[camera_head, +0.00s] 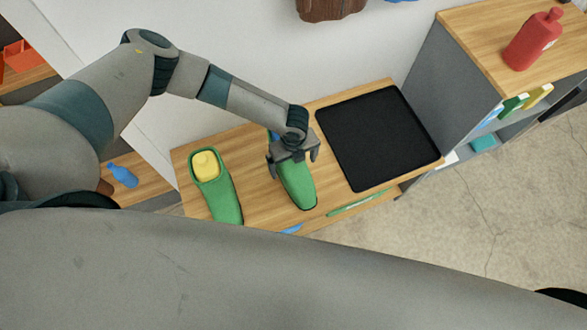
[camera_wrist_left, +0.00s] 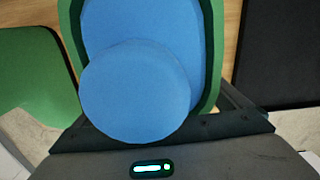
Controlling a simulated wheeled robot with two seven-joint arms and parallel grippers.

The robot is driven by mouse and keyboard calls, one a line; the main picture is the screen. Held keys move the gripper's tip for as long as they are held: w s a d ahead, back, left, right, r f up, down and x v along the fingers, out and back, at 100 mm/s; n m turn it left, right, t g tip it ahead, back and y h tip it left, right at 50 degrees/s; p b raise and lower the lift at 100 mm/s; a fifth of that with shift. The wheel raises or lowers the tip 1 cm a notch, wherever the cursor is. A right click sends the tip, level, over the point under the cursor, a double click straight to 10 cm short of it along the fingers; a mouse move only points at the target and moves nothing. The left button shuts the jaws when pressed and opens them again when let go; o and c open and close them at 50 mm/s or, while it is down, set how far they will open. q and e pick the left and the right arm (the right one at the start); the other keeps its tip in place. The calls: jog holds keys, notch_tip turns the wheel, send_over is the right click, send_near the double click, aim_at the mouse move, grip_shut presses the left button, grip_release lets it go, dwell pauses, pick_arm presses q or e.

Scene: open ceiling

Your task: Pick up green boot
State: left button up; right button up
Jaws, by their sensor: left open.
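Two green boots are on the wooden bench. The left boot (camera_head: 226,200) has a yellow object (camera_head: 205,164) in its opening. The right boot (camera_head: 298,188) is partly hidden under my left gripper (camera_head: 294,162). In the left wrist view this green boot (camera_wrist_left: 214,60) surrounds a blue interior, with a round blue object (camera_wrist_left: 135,92) in its opening. My left gripper is open, with its fingers low over the boot's opening end. I cannot tell whether they touch it. The other green boot (camera_wrist_left: 35,80) shows at the left of the wrist view. My right gripper is not in view.
A black tray (camera_head: 376,136) lies on the bench (camera_head: 255,206) right of the boots. A grey shelf unit (camera_head: 440,80) with a red bottle (camera_head: 533,40) on top stands at the right. A blue bottle (camera_head: 122,175) lies at the left. A large grey surface fills the lower foreground.

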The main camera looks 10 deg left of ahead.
aim_at(295, 166)
pick_arm(q)
jog(key=shift+c, duration=0.9)
jog(key=c, duration=1.7)
jog(key=shift+r, duration=0.4)
notch_tip(295, 166, up, 2)
jog(key=shift+b, duration=0.35)
jog(key=shift+s+d+r, duration=0.2)
jog(key=shift+r, duration=0.55)
jog(key=s+d+r, duration=0.2)
jog(key=s+d+r+b, duration=0.1)
jog(key=s+d+r, duration=0.1)
jog(key=s, duration=0.1)
jog(key=s+d+r+b, duration=0.1)
jog(key=s+d+r, duration=0.1)
jog(key=s+d, duration=0.1)
jog(key=shift+s+r, duration=0.25)
jog(key=shift+r, duration=0.15)
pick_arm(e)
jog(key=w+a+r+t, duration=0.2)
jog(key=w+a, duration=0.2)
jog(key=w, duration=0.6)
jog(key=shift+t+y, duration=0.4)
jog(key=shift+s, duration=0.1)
